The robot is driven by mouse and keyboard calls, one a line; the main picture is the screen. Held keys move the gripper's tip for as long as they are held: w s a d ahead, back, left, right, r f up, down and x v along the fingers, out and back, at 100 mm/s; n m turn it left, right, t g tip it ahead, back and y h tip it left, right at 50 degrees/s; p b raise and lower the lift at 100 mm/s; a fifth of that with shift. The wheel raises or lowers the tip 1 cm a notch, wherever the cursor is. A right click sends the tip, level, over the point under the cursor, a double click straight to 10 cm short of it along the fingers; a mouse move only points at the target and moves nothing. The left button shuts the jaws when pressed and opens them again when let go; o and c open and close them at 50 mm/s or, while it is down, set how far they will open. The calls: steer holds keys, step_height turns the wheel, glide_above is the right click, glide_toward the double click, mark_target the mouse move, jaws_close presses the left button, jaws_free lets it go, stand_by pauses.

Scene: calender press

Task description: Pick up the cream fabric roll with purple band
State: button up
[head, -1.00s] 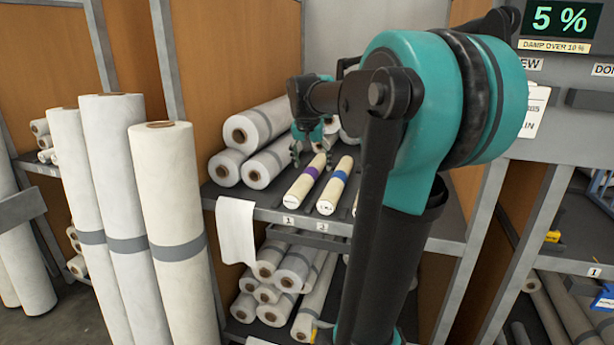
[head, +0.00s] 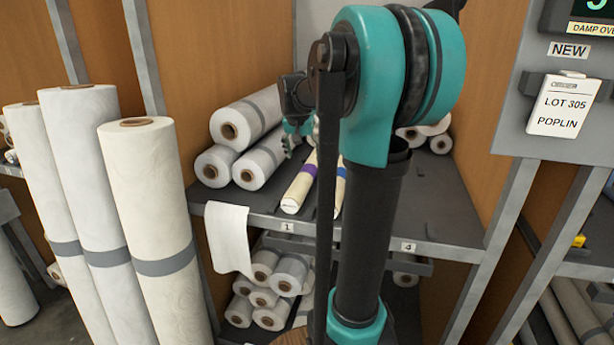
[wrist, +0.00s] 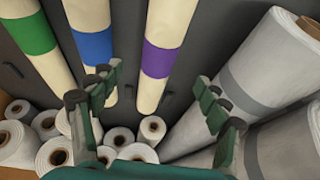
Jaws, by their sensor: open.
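The cream fabric roll with purple band (head: 299,187) lies on the upper shelf, partly hidden at its far end by my arm. It also shows in the wrist view (wrist: 163,55), reaching into the space ahead of my fingers. My gripper (wrist: 155,95) is open and empty, with one finger to each side of the purple-banded roll's line. In the head view my gripper (head: 300,135) is over the far part of the shelf, and its fingers are partly hidden.
A cream roll with blue band (wrist: 93,48) lies beside it, then one with green band (wrist: 32,35). Large white rolls (wrist: 255,75) lie close on the other side. Tall rolls (head: 155,215) stand left of the shelf (head: 440,215).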

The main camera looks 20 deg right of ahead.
mark_target(307, 169)
steer(key=x, duration=1)
steer(key=shift+w+d+f, duration=0.15)
steer(key=shift+w+f, duration=0.05)
steer(key=shift+f, duration=0.15)
steer(key=shift+c, duration=0.4)
steer(key=c, duration=1.6)
steer(key=shift+o, duration=0.2)
steer(key=shift+r, duration=0.15)
